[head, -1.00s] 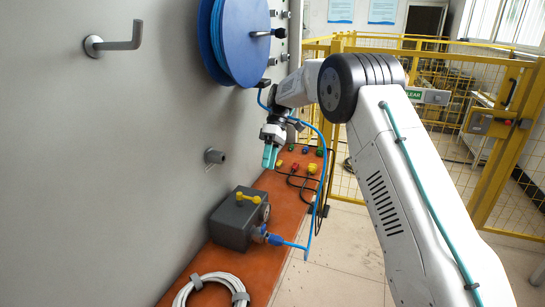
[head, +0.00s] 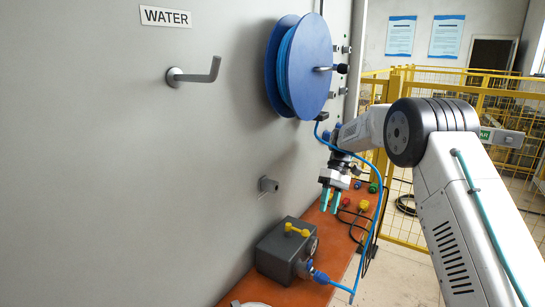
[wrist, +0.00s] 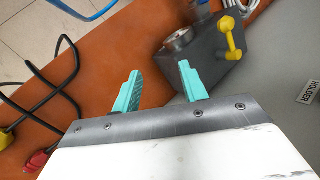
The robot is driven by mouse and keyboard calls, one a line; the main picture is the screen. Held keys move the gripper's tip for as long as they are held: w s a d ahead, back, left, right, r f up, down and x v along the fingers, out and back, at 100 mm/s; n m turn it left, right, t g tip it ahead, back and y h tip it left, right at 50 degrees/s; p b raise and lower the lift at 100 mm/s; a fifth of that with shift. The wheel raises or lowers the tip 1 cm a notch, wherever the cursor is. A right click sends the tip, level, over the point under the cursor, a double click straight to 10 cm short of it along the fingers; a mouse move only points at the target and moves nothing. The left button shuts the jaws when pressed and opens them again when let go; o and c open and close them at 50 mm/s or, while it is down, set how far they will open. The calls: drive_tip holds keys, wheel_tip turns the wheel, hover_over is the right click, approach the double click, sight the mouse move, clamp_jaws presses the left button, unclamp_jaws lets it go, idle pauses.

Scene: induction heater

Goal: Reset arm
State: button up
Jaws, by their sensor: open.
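My gripper (head: 331,201) points down above the orange shelf, in front of the grey wall panel. Its two teal fingers stand apart with nothing between them. In the wrist view my gripper (wrist: 160,88) shows its open fingers over the orange surface (wrist: 110,60). A dark grey box with a yellow handle (head: 287,250) sits on the shelf, nearer and to the left of my gripper. The same grey box (wrist: 205,50) appears just beyond the right finger in the wrist view, and I cannot tell how far below it is.
A blue hose reel (head: 303,65) hangs on the panel above my gripper, and its blue hose (head: 378,220) loops down beside my arm. An empty hook (head: 195,76) sticks out at left. Coloured plugs (head: 363,205) and black cables lie behind. A yellow fence (head: 400,215) stands beyond.

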drive_tip(key=s+d+r+m+t+h, duration=0.1)
drive_tip(key=s+d+r+m, duration=0.15)
drive_tip(key=s+r, duration=0.65)
drive_tip(key=s+d+r+m+t+h, duration=0.1)
drive_tip(key=s+r+m+t, duration=0.15)
drive_tip(key=s, duration=1.25)
drive_tip(key=s+r+m+t, duration=0.1)
drive_tip(key=s+t, duration=0.1)
drive_tip(key=s, duration=0.9)
drive_tip(key=s+d+r+m+t+h, duration=0.1)
drive_tip(key=s+r, duration=0.1)
drive_tip(key=s, duration=1)
drive_tip(key=shift+d+t, duration=0.3)
drive_tip(key=shift+t, duration=0.05)
